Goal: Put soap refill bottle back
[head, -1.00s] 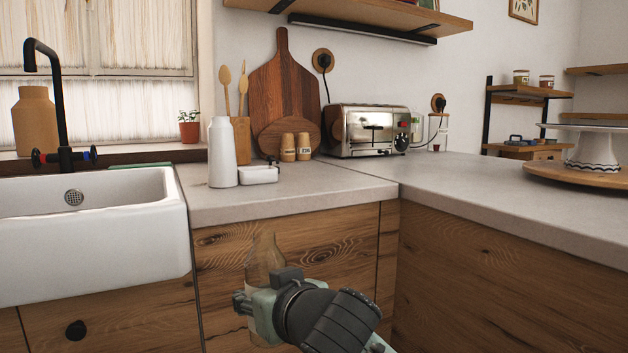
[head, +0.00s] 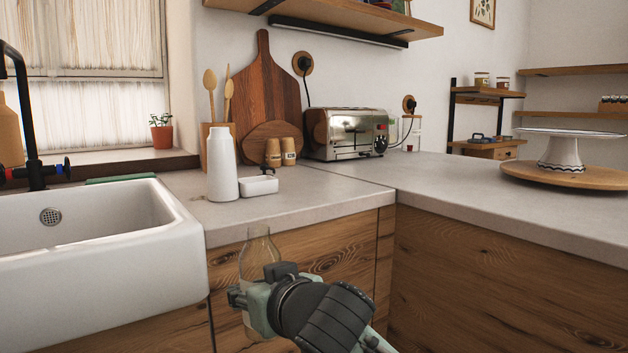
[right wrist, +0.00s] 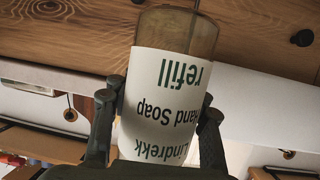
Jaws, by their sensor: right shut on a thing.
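The soap refill bottle (head: 259,254) is a clear amber bottle with a narrow neck. Its white label (right wrist: 172,95) reads "Lindrekk Hand Soap refill" upside down in the right wrist view. My right gripper (head: 252,304) is shut on the bottle, with one finger on each side of the label in the right wrist view (right wrist: 158,120). The bottle is held upright in front of the wooden cabinet front, below the counter edge. The gripper hides much of its lower part in the head view. My left gripper is not in view.
The counter (head: 310,195) holds a white bottle (head: 222,166), a small white dish (head: 259,184), two shakers (head: 281,152), a toaster (head: 346,133) and a cake stand (head: 562,150). A white sink (head: 95,250) is at left. Wall shelves (head: 330,17) hang above. The right counter is largely clear.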

